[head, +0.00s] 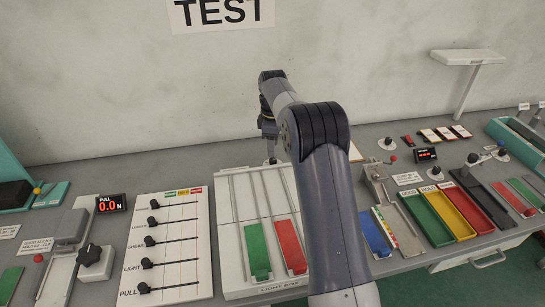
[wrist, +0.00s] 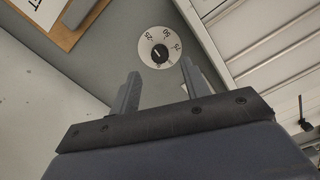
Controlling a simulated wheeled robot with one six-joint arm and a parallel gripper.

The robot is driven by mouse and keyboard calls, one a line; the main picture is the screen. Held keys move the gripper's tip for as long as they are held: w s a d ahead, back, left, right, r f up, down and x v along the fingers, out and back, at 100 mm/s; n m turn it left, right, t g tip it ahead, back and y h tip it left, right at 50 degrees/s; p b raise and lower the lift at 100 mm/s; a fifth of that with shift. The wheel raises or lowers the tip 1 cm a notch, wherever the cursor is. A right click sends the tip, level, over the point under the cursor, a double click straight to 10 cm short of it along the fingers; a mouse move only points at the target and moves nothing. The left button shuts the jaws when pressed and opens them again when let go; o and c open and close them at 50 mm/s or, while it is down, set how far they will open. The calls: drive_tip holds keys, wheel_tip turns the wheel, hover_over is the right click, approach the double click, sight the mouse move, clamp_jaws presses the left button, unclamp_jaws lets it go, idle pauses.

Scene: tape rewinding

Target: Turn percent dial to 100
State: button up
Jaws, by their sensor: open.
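The percent dial (wrist: 147,47) shows in the wrist view as a white disc with dark numbers around its edge and a black knob (wrist: 160,54) in the middle. I can make out 25, 50 and 75 on it; the pointer's exact reading is too small to tell. My gripper (wrist: 160,76) is open and empty, with its two fingers just below the dial in the picture, one to each side. The knob is not between the fingers. In the head view my gripper (head: 270,148) is over the back of the bench, and I cannot make out the dial there.
A light box (head: 262,287) with green and red strips stands in front of my gripper. A slider panel (head: 170,285) is to its left, and a black knob (head: 91,255) stands farther left. Coloured trays (head: 428,216) lie to the right. The wall (head: 120,80) rises behind the bench.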

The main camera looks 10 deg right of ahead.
sight(273, 159)
drive_tip(key=shift+f, duration=2.75)
drive_tip(key=shift+c, duration=0.4)
clamp_jaws()
